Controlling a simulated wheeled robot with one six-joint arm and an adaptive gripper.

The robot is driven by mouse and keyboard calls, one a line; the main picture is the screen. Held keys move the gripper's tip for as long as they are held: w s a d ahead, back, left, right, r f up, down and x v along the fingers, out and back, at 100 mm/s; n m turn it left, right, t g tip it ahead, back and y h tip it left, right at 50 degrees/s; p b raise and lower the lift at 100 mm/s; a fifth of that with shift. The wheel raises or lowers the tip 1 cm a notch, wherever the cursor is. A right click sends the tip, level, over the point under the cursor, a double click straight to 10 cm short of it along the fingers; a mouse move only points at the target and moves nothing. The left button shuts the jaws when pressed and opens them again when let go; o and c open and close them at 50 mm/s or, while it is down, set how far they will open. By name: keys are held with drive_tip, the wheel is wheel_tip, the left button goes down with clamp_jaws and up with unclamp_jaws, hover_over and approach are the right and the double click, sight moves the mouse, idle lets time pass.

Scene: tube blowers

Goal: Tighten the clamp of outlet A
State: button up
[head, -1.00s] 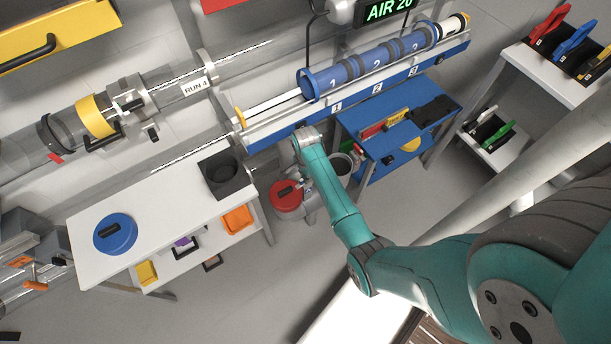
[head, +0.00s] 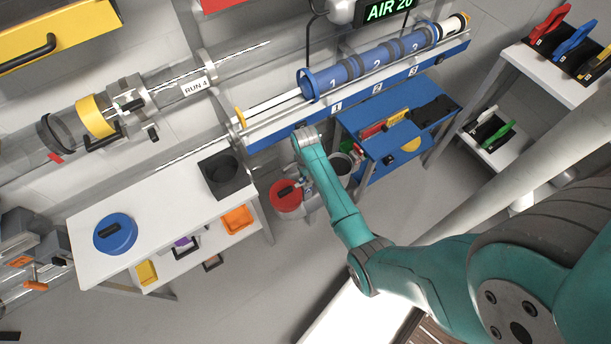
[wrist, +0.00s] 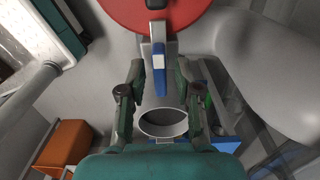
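A red round cap with a dark handle (head: 286,194) sits low below the blue rail in the head view. Its red disc also fills the top of the wrist view (wrist: 185,22). A blue lever with a pale upper part (wrist: 159,78) hangs below the disc, between my fingers. My gripper (wrist: 160,72) is open, with one finger on each side of the lever and visible gaps between. In the head view my arm hides part of this area, and the fingers cannot be made out. No letter A is readable, so I cannot tell which outlet this is.
A grey open-topped cylinder (wrist: 163,122) lies below the lever in the wrist view. A large grey rounded body (wrist: 270,70) is close on the right. A white table (head: 160,225) stands left and a blue shelf unit (head: 375,145) right. Open floor lies in front.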

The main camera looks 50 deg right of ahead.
wheel_tip(320, 180, up, 12)
idle(0.8)
idle(0.4)
drive_tip(key=s+a+f+n+t+h, duration=0.1)
drive_tip(key=s+a+f+n+t, duration=0.1)
drive_tip(key=s+a+n+t, duration=0.4)
drive_tip(key=s+a+f+n+t+h, duration=0.1)
drive_tip(key=s+a+f+n, duration=0.25)
drive_tip(key=s+a, duration=0.6)
drive_tip(key=s+a+r+n+t, duration=0.2)
drive_tip(key=s+r+n, duration=0.2)
drive_tip(key=r, duration=0.5)
drive_tip(key=s+a+r+n+t+y, duration=0.1)
drive_tip(key=s+a+r+n+t, duration=0.1)
drive_tip(key=s+r, duration=0.5)
drive_tip(key=s+a+r+n+t+y, duration=0.1)
drive_tip(key=s+r+n, duration=0.4)
drive_tip(key=r, duration=0.5)
drive_tip(key=a+n+t, duration=0.1)
drive_tip(key=t, duration=0.1)
drive_tip(key=shift+s+r+t, duration=0.3)
drive_tip(key=shift+s+t, duration=0.1)
